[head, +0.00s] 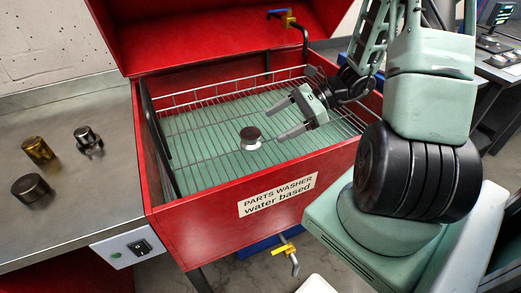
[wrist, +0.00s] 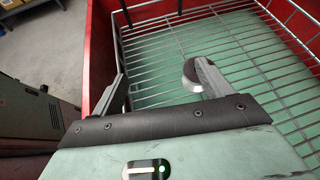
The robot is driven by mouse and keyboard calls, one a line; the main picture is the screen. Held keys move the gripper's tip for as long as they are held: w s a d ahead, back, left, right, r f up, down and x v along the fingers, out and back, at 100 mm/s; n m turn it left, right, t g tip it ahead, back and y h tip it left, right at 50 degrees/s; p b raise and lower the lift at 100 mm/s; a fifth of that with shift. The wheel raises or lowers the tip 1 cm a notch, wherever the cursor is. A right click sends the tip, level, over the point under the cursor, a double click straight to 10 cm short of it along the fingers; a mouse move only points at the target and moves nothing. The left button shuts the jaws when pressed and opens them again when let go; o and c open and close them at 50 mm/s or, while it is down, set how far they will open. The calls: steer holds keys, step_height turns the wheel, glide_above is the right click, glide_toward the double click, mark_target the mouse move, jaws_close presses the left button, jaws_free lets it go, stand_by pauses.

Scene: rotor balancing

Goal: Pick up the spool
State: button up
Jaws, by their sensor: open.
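The spool (head: 251,138) is a small metal piece with a dark reddish top and a bright lower rim. It stands upright on the wire rack inside the red parts washer (head: 190,232). My gripper (head: 274,122) is open and empty, to the right of the spool in the head view, its fingers pointing left. The spool is apart from the fingers there. In the wrist view the spool (wrist: 190,80) shows by the right finger, which partly hides it. The gripper (wrist: 161,76) is spread wide there, with no object between its fingers.
The washer's walls and raised red lid (head: 220,35) surround the rack (head: 200,175). A steel bench (head: 75,205) on the left holds a brass cylinder (head: 38,150), a stepped steel part (head: 88,139) and a dark cylinder (head: 30,187). The rack around the spool is clear.

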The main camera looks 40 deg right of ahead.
mark_target(251, 138)
steer(key=d+f+m+t, duration=0.1)
steer(key=d, duration=0.1)
steer(key=s+d+f+m+t+h, duration=0.1)
steer(key=d+m, duration=0.1)
steer(key=d, duration=0.1)
steer(key=s+d+f+m+t+b, duration=0.1)
steer(key=d+f+m+t, duration=0.1)
steer(key=d, duration=0.1)
steer(key=shift+h, duration=0.4)
steer(key=x, duration=1.2)
steer(key=shift+a+f+p, duration=0.1)
steer(key=shift+p, duration=0.3)
steer(key=shift+p+x, duration=0.3)
steer(key=shift+x, duration=2.1)
steer(key=c, duration=1.6)
